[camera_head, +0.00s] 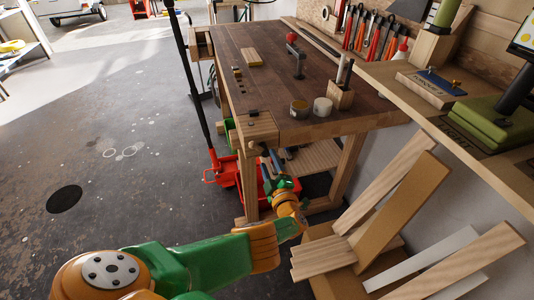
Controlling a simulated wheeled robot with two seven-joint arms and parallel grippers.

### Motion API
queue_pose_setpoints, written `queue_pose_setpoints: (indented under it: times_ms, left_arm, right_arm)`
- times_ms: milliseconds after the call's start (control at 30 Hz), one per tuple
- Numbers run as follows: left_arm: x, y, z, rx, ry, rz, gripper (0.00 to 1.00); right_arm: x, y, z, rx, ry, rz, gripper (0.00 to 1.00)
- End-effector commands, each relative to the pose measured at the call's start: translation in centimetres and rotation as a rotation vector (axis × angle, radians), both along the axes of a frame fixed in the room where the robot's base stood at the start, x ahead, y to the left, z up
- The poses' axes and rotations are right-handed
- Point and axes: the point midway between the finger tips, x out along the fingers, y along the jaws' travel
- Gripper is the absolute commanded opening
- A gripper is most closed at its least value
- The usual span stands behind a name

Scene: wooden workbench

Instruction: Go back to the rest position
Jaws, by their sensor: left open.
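My left arm, green and orange, comes in from the lower left and reaches toward the front of the wooden workbench. My left gripper (268,168) is at the arm's far end, just below the bench's front corner. Its dark fingers are small in the picture and it appears empty. The wooden workbench (240,50) stands in the upper middle with a dark top. My right gripper is not in view.
A red floor jack (223,173) with a long black handle stands left of the bench. Loose planks (400,205) lean in a wooden box at lower right. A shelf (470,140) runs along the right wall. The grey floor (110,130) at left is clear.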

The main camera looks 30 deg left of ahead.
Motion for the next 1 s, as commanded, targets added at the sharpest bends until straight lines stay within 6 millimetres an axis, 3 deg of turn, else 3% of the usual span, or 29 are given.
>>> queue_pose_setpoints:
  times_ms: [33, 200, 700, 767, 867, 900, 967, 1000]
  left_arm:
    - [-0.7, -0.9, 0.7, -0.003, 0.003, -0.003, 0.61]
    - [-2.4, -2.9, 0.3, -0.001, 0.002, -0.002, 0.61]
    - [-2.9, -3.1, -0.6, -0.026, -0.002, 0.004, 0.61]
    - [-3.9, -2.9, -2.7, -0.126, -0.015, 0.024, 0.61]
    - [-8.3, -2.8, -9.8, -0.478, -0.089, 0.142, 0.61]
    - [-10.9, -3.0, -13.2, -0.658, -0.146, 0.235, 0.61]
    - [-15.2, -3.9, -18.0, -0.926, -0.26, 0.42, 0.61]
    - [-18.4, -4.7, -20.9, -1.09, -0.358, 0.572, 0.61]
  right_arm:
    - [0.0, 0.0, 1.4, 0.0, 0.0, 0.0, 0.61]
    - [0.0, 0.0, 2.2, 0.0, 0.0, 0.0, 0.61]
    - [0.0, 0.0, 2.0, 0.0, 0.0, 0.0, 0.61]
    - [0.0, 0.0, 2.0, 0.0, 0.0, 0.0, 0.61]
    - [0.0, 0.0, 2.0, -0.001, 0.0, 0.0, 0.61]
    - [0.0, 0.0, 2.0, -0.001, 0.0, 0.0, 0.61]
    - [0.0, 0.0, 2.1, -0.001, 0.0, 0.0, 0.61]
    - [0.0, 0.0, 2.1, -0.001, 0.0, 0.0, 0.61]
